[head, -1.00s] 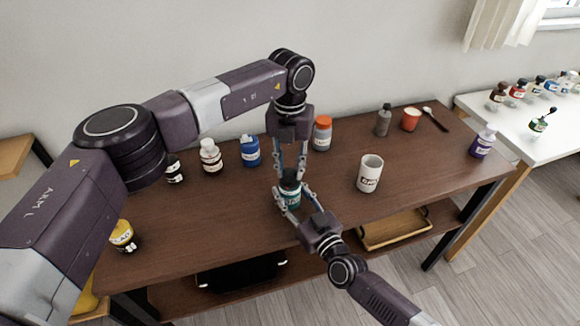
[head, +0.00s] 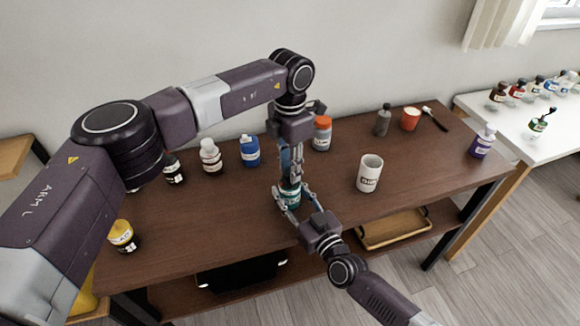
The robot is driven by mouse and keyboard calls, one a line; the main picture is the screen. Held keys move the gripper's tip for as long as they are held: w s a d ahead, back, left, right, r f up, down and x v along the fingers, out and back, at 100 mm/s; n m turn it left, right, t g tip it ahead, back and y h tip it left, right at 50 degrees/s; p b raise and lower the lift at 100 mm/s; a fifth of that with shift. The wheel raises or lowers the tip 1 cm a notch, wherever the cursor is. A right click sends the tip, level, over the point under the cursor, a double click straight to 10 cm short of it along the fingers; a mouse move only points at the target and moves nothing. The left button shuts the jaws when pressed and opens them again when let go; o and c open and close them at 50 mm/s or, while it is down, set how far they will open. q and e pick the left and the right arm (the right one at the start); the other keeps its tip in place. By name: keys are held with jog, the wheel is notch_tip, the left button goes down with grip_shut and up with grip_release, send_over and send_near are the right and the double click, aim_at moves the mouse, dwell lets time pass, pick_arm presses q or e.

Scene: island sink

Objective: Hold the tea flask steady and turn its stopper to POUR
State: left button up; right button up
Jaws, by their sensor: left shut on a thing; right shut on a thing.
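A small teal flask (head: 292,199) with a pale label stands upright near the middle front of the brown table. My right gripper (head: 291,193) comes in from the front right, its fingers shut around the flask's body. My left gripper (head: 291,176) points straight down from above and is shut on the flask's stopper. The stopper is mostly hidden by the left fingers, and its POUR marking cannot be read.
A white mug (head: 369,175) stands right of the flask. Behind are a blue bottle (head: 250,152), a white bottle (head: 210,158) and an orange-lidded jar (head: 322,135). A yellow bottle (head: 122,235) stands front left. The table's front edge is close.

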pick_arm(q)
jog(key=shift+m, duration=0.5)
jog(key=o, duration=1.2)
jog(key=shift+c, duration=0.2)
notch_tip(320, 180, up, 12)
pick_arm(e)
jog(key=o, duration=1.3)
